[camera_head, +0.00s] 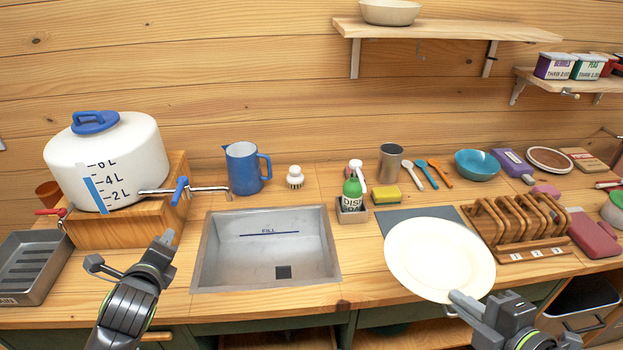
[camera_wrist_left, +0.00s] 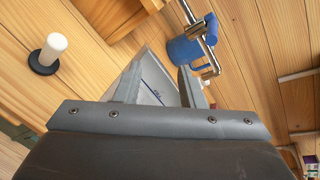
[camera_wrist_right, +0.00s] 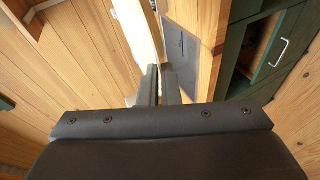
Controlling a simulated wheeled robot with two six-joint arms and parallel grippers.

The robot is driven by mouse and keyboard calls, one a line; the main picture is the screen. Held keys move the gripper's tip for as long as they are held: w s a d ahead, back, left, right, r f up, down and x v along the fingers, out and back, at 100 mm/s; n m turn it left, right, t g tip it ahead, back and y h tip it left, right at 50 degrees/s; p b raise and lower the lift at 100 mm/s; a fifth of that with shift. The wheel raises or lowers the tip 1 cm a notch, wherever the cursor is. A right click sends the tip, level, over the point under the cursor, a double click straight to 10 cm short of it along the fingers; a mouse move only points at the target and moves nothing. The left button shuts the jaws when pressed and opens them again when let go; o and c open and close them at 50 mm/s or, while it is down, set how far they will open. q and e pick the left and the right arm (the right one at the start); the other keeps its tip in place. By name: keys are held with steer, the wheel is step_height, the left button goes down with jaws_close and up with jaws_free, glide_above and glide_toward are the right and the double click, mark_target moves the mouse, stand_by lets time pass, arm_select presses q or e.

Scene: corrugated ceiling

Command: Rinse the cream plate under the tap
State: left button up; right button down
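The cream plate (camera_head: 440,262) is at the counter's right-front, covering part of a dark grey mat. My right gripper (camera_head: 462,300) is shut on its near rim; in the right wrist view the plate (camera_wrist_right: 138,30) shows as a pale strip running to the nearly closed fingers (camera_wrist_right: 160,85). I cannot tell how high it is above the counter. The tap (camera_head: 205,190), with a blue lever (camera_head: 180,191), comes from the white water tank (camera_head: 108,165), its spout near the sink's (camera_head: 325,262) back-left corner. My left gripper (camera_head: 165,245) is open and empty left of the sink; its fingers (camera_wrist_left: 160,80) are apart.
Behind the sink stand a blue jug (camera_head: 243,170), a white brush (camera_head: 295,178) and a green soap bottle (camera_head: 353,190). A wooden rack (camera_head: 515,225) is right of the plate. A grey tray (camera_head: 35,265) is far left. The sink looks empty.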

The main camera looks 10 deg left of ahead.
mark_target(173, 206)
arm_select(q)
steer(key=w+r+m+t, duration=0.35)
steer(key=r+m, duration=0.45)
steer(key=r, duration=0.4)
steer(key=f, duration=0.4)
steer(key=d+f, duration=0.1)
steer(key=f, duration=0.2)
steer(key=shift+s, duration=0.25)
steer(key=shift+t, duration=0.25)
steer(key=x, duration=0.2)
steer(key=p+x, duration=0.1)
steer(key=x, duration=0.1)
steer(key=f+x, duration=0.1)
steer(key=x, duration=0.1)
steer(key=shift+p, duration=0.35)
steer(key=shift+x, duration=0.75)
steer(key=shift+c, duration=0.5)
jaws_close()
